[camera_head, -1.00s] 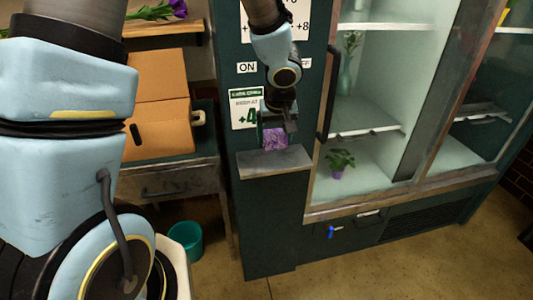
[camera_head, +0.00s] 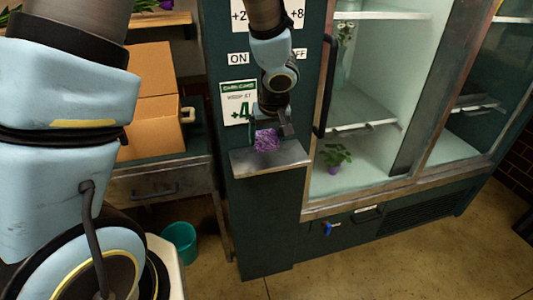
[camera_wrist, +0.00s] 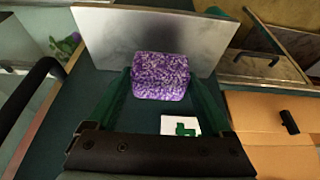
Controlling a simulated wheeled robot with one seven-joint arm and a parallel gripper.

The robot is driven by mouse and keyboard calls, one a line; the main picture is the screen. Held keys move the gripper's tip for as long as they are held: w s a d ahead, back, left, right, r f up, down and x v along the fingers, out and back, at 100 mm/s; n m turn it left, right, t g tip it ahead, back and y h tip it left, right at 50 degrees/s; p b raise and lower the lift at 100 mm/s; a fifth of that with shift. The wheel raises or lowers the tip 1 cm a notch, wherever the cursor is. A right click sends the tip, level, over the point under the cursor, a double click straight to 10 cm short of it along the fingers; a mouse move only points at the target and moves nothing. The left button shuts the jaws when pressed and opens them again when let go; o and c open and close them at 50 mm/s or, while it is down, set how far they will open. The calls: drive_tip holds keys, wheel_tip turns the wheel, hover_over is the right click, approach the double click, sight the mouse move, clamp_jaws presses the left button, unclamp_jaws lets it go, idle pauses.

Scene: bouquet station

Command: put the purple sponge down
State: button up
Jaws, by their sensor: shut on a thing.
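The purple sponge (camera_head: 267,140) is a speckled block held at the front of the dark green cabinet, just over the metal ledge (camera_head: 270,161). In the wrist view the sponge (camera_wrist: 160,76) sits between the green fingertips of my gripper (camera_wrist: 160,88), with the ledge (camera_wrist: 125,40) close beyond it. My gripper (camera_head: 270,125) is shut on the sponge and points down at the ledge. I cannot tell whether the sponge's underside touches the ledge.
A sign (camera_head: 238,102) is on the cabinet front behind my gripper. A dark door handle (camera_head: 325,87) stands right of it, beside a glass display with a potted plant (camera_head: 334,157). A cardboard box (camera_head: 155,105) is at left, above a teal bucket (camera_head: 180,243). The ledge's front strip looks bare.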

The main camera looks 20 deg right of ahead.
sight(267, 148)
wheel_tip(267, 148, down, 4)
drive_tip(key=shift+s+r+b, duration=0.1)
drive_tip(key=shift+r+b, duration=0.05)
drive_tip(key=shift+b, duration=0.3)
drive_tip(key=shift+a+f, duration=0.1)
drive_tip(key=shift+f, duration=0.1)
drive_tip(key=shift+c, duration=1.2)
drive_tip(key=o, duration=1.2)
